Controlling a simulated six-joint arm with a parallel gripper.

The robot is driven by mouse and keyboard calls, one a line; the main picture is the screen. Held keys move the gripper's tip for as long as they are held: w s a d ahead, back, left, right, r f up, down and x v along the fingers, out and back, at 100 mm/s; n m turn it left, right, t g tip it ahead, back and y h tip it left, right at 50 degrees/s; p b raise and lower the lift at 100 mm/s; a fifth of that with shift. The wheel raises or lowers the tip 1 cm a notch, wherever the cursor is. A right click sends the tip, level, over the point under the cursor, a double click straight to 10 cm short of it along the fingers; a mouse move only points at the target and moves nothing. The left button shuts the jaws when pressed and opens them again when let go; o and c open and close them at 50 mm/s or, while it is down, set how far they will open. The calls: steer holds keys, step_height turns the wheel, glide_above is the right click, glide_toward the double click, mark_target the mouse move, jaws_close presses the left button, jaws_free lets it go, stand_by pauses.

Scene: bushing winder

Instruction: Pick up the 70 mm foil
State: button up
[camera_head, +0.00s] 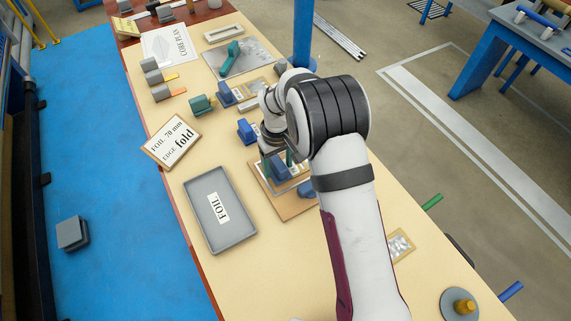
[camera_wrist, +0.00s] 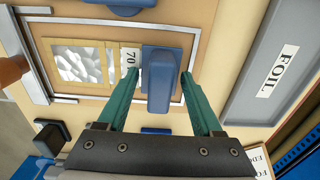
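The 70 mm foil piece shows in the wrist view as a blue block (camera_wrist: 158,85) beside a label reading "70" and a crinkled silvery patch (camera_wrist: 80,62), inside a metal-edged frame. How the block joins the patch is unclear. My gripper (camera_wrist: 161,74) has its two teal fingers apart, one on each side of the blue block, with narrow gaps seeming to show. In the head view the blue block (camera_head: 280,170) is below my gripper, partly hidden by my wrist. A card (camera_head: 172,140) reads "FOIL 70 mm EDGE fold".
An empty grey tray (camera_head: 194,207) labelled FOIL stands left of the board (camera_head: 290,209); the tray also shows in the wrist view (camera_wrist: 245,100). More blue blocks (camera_head: 247,130) (camera_wrist: 120,8) sit nearby. A teal block (camera_head: 201,104) lies further back.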

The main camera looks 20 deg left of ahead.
jaws_close()
stand_by(1.3)
